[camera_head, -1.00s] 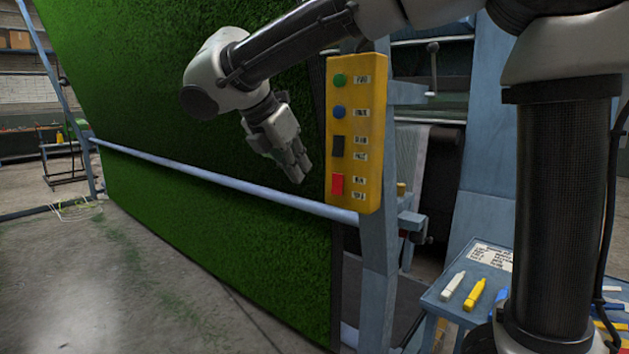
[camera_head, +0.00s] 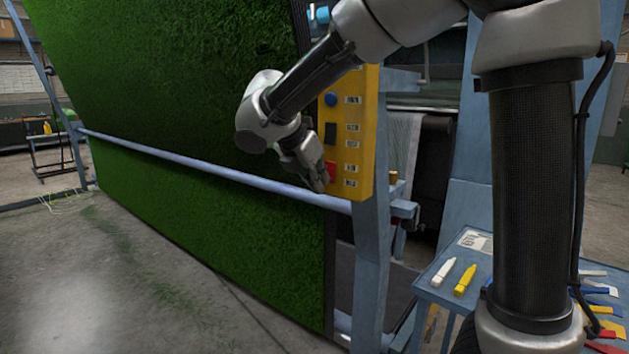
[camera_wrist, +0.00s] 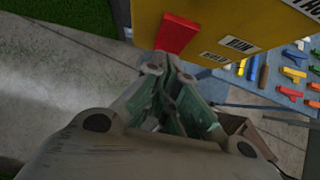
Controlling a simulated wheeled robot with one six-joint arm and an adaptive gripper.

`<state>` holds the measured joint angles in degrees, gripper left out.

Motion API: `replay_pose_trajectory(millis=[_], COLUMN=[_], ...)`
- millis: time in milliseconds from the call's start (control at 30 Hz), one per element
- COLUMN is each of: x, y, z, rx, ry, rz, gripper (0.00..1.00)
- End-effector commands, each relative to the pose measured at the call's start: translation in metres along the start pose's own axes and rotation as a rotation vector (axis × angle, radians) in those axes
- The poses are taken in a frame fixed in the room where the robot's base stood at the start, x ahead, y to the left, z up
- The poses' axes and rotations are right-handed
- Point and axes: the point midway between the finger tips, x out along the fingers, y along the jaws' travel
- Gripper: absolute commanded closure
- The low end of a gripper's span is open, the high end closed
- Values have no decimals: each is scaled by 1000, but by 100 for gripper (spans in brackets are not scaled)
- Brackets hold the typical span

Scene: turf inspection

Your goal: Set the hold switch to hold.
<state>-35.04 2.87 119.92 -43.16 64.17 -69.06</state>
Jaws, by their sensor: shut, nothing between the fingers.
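The yellow control panel (camera_head: 362,140) stands at the edge of the turf. Its red switch (camera_head: 330,174) is the lowest control and also shows in the wrist view (camera_wrist: 176,34). Two labels beside it read RUN (camera_wrist: 240,44) and HOLD (camera_wrist: 214,57); HOLD is the lower one. My gripper (camera_head: 322,186) is shut and empty, at the switch's lower end. In the wrist view its fingertips (camera_wrist: 165,68) are close below the red switch. I cannot tell whether they touch it or which way the switch is set.
A black switch (camera_head: 330,133) and a blue button (camera_head: 330,99) sit above the red one. A grey-blue rail (camera_head: 200,167) crosses the turf (camera_head: 180,80) beside the panel. A blue table (camera_head: 440,282) with coloured tools stands at lower right.

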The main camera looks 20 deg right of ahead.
Motion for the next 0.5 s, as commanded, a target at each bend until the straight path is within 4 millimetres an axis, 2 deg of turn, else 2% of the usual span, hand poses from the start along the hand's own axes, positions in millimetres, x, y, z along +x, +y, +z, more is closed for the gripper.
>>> replay_pose_trajectory(millis=[500], x=[7], y=[0], z=[3], rx=[1], ry=[0], rz=[-1], gripper=[100])
